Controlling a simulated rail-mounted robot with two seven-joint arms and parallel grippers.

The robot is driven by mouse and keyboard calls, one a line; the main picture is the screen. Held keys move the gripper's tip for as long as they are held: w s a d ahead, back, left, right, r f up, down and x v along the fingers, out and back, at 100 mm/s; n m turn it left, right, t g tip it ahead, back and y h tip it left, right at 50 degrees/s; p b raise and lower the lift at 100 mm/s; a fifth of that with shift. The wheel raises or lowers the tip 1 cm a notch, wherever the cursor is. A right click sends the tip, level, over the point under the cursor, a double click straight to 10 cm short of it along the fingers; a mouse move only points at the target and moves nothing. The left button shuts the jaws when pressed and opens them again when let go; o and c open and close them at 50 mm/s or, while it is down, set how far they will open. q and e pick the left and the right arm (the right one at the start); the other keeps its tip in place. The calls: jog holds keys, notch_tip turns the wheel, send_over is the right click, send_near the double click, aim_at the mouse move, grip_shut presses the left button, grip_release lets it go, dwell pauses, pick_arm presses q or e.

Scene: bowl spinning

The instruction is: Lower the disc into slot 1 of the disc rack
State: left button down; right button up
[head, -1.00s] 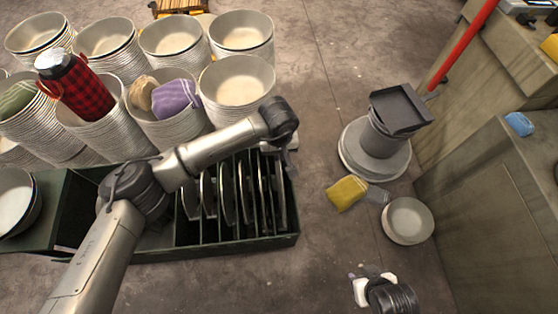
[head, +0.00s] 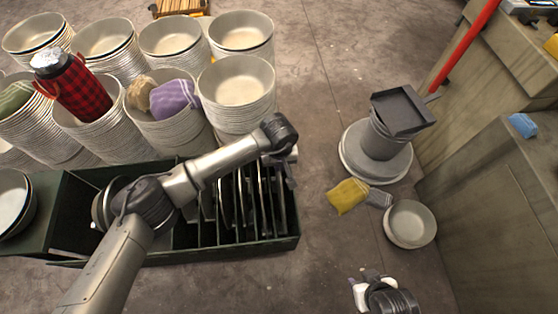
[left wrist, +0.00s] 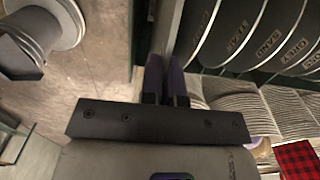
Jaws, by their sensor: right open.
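The dark green disc rack (head: 215,249) stands at centre left with several dark discs upright in its slots; it also shows in the left wrist view, with lettered discs (left wrist: 240,35) at the right. My left gripper (head: 288,175) is over the rack's right end, fingers pointing down. Its two fingers (left wrist: 166,72) are close together on the thin edge of a disc (left wrist: 168,28). In the head view this disc (head: 279,205) stands almost edge-on at the rack's right end; its lower part is hidden in the rack. My right gripper (head: 362,290) is open and empty, low over the floor.
Stacks of pale bowls (head: 238,85) stand behind the rack, with a red plaid flask (head: 80,90) and cloths on them. To the right are a grey pedestal with a square tray (head: 402,108), a yellow cloth (head: 347,196), a bowl (head: 410,222) and a cabinet (head: 490,205).

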pick_arm(q)
notch_tip(320, 180, down, 5)
jog(key=b, duration=0.4)
jog(key=shift+f+b, duration=0.15)
jog(key=shift+b, duration=0.15)
jog(key=shift+f+b, duration=0.25)
jog(key=shift+b, duration=0.25)
dwell(0.5)
jog(key=shift+f+b, duration=0.4)
jog(key=shift+b, duration=0.25)
dwell(0.3)
jog(key=shift+f, duration=0.15)
dwell(0.4)
